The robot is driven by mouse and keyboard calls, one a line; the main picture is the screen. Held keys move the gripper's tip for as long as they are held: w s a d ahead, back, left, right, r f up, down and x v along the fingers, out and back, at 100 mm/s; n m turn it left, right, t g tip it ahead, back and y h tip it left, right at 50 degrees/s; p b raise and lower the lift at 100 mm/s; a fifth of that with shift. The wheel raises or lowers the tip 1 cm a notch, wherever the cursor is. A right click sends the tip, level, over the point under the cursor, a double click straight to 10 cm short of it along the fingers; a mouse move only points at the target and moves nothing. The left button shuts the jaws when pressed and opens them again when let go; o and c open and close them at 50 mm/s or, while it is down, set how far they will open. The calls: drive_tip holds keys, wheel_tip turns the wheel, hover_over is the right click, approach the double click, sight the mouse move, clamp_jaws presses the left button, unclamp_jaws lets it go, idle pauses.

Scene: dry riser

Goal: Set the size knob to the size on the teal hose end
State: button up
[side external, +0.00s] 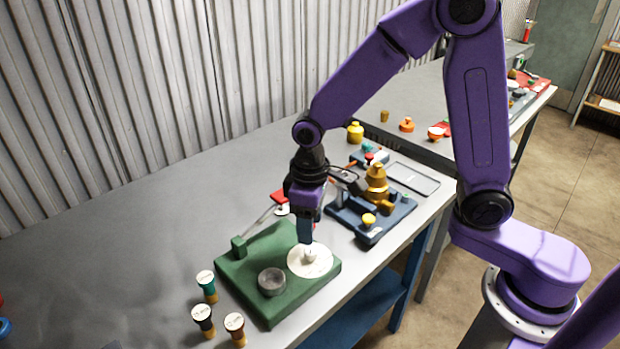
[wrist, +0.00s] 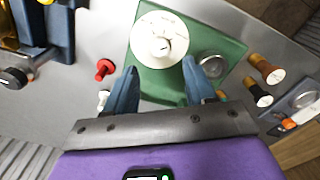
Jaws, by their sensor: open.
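A green base (side external: 240,274) carries a white dial (side external: 296,263) with a small pale knob (side external: 310,254) at its middle. The wrist view shows the dial (wrist: 145,42) with marks around its edge, too small to read, and the knob (wrist: 168,46). The teal hose end (side external: 208,289) stands upright left of the base; the writing on its pale top is too small to read. My gripper (side external: 306,240) points down over the dial. In the wrist view my gripper (wrist: 160,64) is open and empty, with the knob beyond the gap between its fingertips. Contact cannot be told.
Black (side external: 205,323) and brown (side external: 235,328) hose ends stand near the teal one. A grey round fitting (side external: 271,280) sits on the green base. A blue stand with a brass valve (side external: 376,182) is behind my gripper.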

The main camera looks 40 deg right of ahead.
wheel_tip(320, 180, up, 11)
drive_tip(key=shift+f, duration=0.15)
idle(0.4)
drive_tip(key=s+d+f+n, duration=0.2)
drive_tip(key=s+d, duration=0.3)
drive_tip(key=s, duration=0.5)
drive_tip(key=s+d+f+n, duration=0.2)
drive_tip(key=s+d+n, duration=0.2)
drive_tip(key=s, duration=0.7)
drive_tip(key=shift+s+d, duration=0.15)
drive_tip(key=shift+d, duration=0.75)
